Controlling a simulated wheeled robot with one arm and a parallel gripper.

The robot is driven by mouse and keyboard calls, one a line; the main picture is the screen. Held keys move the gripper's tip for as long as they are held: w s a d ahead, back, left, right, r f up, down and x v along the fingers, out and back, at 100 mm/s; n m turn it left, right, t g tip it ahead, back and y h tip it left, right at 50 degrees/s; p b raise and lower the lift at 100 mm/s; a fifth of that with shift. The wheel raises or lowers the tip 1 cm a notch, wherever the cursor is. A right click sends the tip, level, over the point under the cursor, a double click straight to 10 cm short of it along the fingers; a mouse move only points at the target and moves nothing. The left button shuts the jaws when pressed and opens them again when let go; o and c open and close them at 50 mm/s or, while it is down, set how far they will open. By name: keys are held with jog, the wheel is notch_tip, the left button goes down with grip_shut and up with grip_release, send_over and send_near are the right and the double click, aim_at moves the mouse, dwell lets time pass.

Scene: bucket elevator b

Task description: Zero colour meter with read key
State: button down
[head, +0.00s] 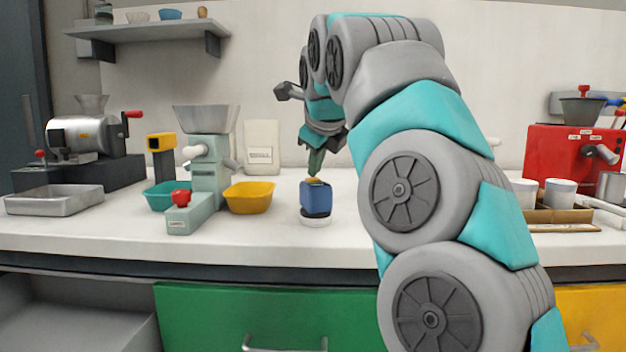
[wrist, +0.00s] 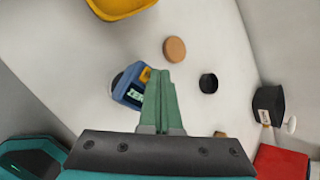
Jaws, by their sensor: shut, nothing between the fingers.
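The blue colour meter (head: 316,199) stands on a round white and dark base (head: 320,217) near the middle of the counter. A yellow key (head: 313,180) is on its top. In the wrist view the meter (wrist: 127,90) lies just left of the fingers, with a small lit display (wrist: 135,95) and the yellow key (wrist: 145,74) next to the fingertips. My gripper (head: 314,172) is shut and empty, pointing down directly over the key. Its green fingers (wrist: 160,74) hide part of the meter's right side in the wrist view. I cannot tell whether the tips touch the key.
A pale green grinder (head: 207,170) with a yellow bowl (head: 249,197) and a teal bowl (head: 160,195) stands left of the meter. A red machine (head: 565,155) is at the right. A tan disc (wrist: 174,49) and a black cup (wrist: 208,83) lie beyond the fingers.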

dwell(0.7)
jog(key=shift+r, duration=0.7)
jog(key=shift+p, duration=0.3)
notch_tip(320, 180, up, 5)
jog(key=p, duration=0.3)
jog(key=shift+p, duration=0.35)
